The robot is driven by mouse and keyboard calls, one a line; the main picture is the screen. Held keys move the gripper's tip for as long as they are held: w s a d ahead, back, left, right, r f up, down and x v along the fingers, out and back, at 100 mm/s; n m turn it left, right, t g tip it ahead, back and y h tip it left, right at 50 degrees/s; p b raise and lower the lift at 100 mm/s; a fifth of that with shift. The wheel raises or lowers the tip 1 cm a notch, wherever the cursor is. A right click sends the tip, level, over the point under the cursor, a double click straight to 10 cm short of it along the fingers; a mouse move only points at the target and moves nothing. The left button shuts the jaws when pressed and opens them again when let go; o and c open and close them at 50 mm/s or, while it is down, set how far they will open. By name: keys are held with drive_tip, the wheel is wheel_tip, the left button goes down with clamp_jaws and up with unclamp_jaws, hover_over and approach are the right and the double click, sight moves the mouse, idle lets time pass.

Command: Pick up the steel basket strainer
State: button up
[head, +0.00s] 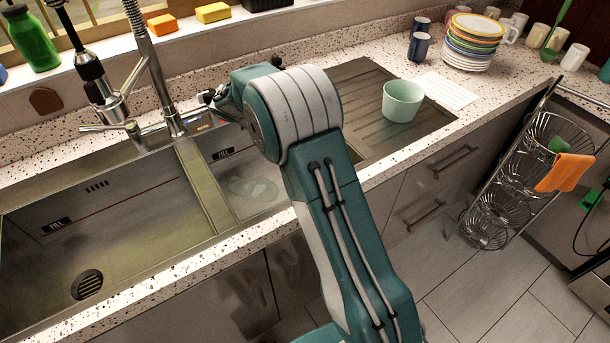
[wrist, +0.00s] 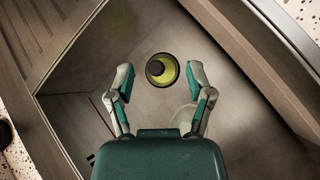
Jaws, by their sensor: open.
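My gripper (wrist: 160,74) is open, with its two fingers spread wide apart in the wrist view. A small round piece with a dark rim and a yellow-green inside (wrist: 168,79), apparently the steel basket strainer, shows on the sink basin floor (wrist: 150,105) between the fingertips. A dark round spot covers part of its inside. I cannot tell how far below the fingertips it lies, and no contact shows. In the head view my arm reaches over the smaller right basin (head: 222,160), and the strainer cannot be made out there.
Basin walls surround the gripper closely. A tall faucet (head: 165,95) stands at the back, left of the arm. The large left basin (head: 130,240) is empty with a drain (head: 87,284). A pale green cup (head: 402,102) stands on the drainboard (head: 365,85); stacked plates (head: 472,42) are behind.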

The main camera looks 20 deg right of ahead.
drive_tip(key=w+f+n+h, duration=0.1)
drive_tip(key=f, duration=0.3)
drive_tip(key=w+f+n+h, duration=0.1)
drive_tip(key=w+f, duration=0.1)
drive_tip(key=f, duration=0.3)
drive_tip(key=w+f+n+h, duration=0.1)
drive_tip(key=f+n+h, duration=0.1)
drive_tip(key=f, duration=0.2)
drive_tip(key=shift+w+d+f+g, duration=0.25)
drive_tip(key=shift+w+f+g, duration=0.05)
drive_tip(key=shift+w+f, duration=0.1)
drive_tip(key=x, duration=0.7)
drive_tip(key=shift+s+f, duration=0.2)
drive_tip(key=shift+f, duration=0.15)
clamp_jaws()
